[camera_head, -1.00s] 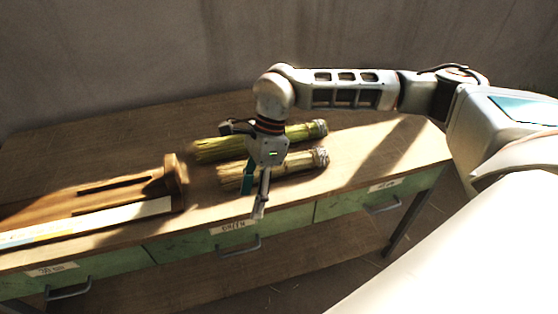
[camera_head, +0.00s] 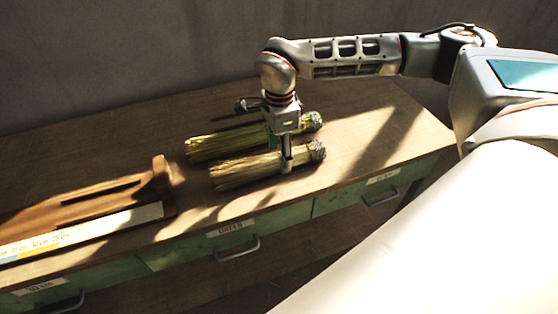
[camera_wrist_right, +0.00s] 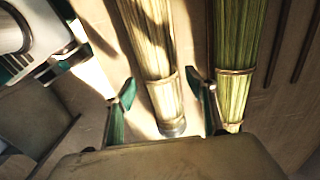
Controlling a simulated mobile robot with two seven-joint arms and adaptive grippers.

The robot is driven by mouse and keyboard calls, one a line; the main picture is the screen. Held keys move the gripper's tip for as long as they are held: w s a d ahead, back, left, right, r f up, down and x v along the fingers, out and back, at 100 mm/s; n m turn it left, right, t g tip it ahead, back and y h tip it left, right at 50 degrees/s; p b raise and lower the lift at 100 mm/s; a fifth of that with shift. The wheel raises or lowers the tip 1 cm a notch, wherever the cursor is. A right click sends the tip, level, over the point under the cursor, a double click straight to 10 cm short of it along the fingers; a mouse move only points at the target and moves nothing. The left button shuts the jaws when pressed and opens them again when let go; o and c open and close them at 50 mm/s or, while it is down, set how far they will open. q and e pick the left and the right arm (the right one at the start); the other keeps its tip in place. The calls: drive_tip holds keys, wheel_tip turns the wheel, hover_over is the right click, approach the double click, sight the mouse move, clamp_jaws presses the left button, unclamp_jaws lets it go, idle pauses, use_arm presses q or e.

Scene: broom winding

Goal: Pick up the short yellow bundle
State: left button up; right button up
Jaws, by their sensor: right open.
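The short yellow bundle (camera_head: 240,171) of straw lies on the bench, its tied grey end to the right. A greener bundle (camera_head: 215,145) lies behind it, roughly parallel. My right gripper (camera_head: 279,153) is open, pointing down over the yellow bundle near its tied end, with one finger on its near side. In the right wrist view the yellow bundle (camera_wrist_right: 153,45) runs between the two spread fingers (camera_wrist_right: 162,105), and the green bundle (camera_wrist_right: 237,45) lies outside the right finger. I cannot tell whether the fingers touch either bundle. My left gripper is out of view.
A wooden measuring board (camera_head: 100,217) with an upright end stop (camera_head: 163,180) stands at the left of the bench (camera_head: 365,150). Green drawers (camera_head: 200,243) with handles run along the front. The right end of the bench top is clear.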

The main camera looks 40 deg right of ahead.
wheel_tip(320, 180, down, 2)
drive_tip(key=shift+w+f, duration=0.1)
drive_tip(key=c, duration=1.2)
drive_tip(key=shift+c, duration=0.2)
